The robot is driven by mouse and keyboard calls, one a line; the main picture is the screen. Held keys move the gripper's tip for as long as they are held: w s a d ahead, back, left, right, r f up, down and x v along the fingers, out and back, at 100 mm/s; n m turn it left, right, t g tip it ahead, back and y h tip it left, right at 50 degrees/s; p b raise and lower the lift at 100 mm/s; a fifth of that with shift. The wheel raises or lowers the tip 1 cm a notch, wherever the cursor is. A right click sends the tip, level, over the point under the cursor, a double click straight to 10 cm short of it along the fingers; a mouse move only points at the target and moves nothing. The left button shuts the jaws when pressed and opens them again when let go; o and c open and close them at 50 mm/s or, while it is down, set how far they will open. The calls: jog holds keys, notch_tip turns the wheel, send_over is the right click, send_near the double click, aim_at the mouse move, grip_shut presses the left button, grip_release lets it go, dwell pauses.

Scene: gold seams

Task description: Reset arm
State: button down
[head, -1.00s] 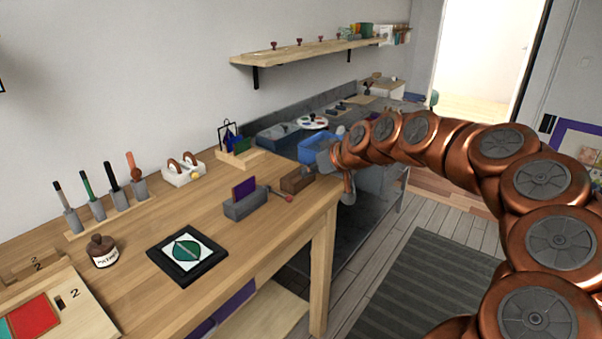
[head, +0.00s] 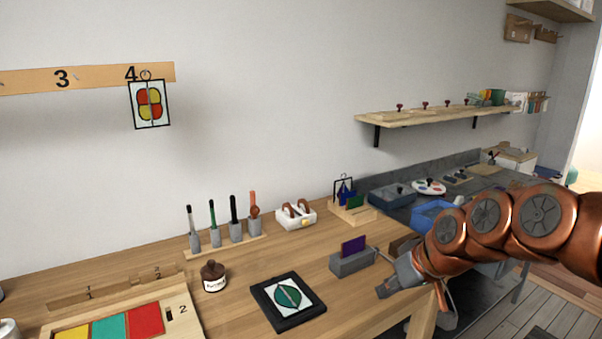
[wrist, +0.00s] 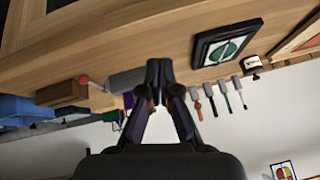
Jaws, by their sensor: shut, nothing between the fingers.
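My copper-coloured arm (head: 487,220) reaches in from the right in the head view. My gripper (head: 384,290) is at the front right edge of the wooden table, its fingers only partly clear there. In the wrist view my gripper (wrist: 159,68) is shut, its dark fingertips together with nothing between them. The wrist view is upside down, with the table above and the wall below. A grey block holding a purple piece (head: 353,246) stands near the gripper in the head view.
The wooden table (head: 240,310) holds a black-framed leaf picture (head: 289,297), a brown bottle (head: 213,276), a rack of upright tools (head: 224,238) and a white holder (head: 296,215). A blue bin (head: 434,213) stands on the grey bench beyond. A shelf (head: 430,121) hangs on the wall.

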jog(key=s+d+f+m+g+h, duration=0.15)
jog(key=s+f+g, duration=0.3)
jog(key=s, duration=1.15)
jog(key=s+f+m+g+h, duration=0.3)
jog(key=s+f+g, duration=0.15)
jog(key=s, duration=1.05)
notch_tip(320, 180, up, 14)
jog(key=t+p, duration=0.2)
jog(key=p, duration=1.1)
jog(key=shift+w+a+p, duration=0.2)
jog(key=shift+w+p, duration=0.1)
jog(key=shift+w, duration=0.15)
jog(key=shift+n, duration=0.25)
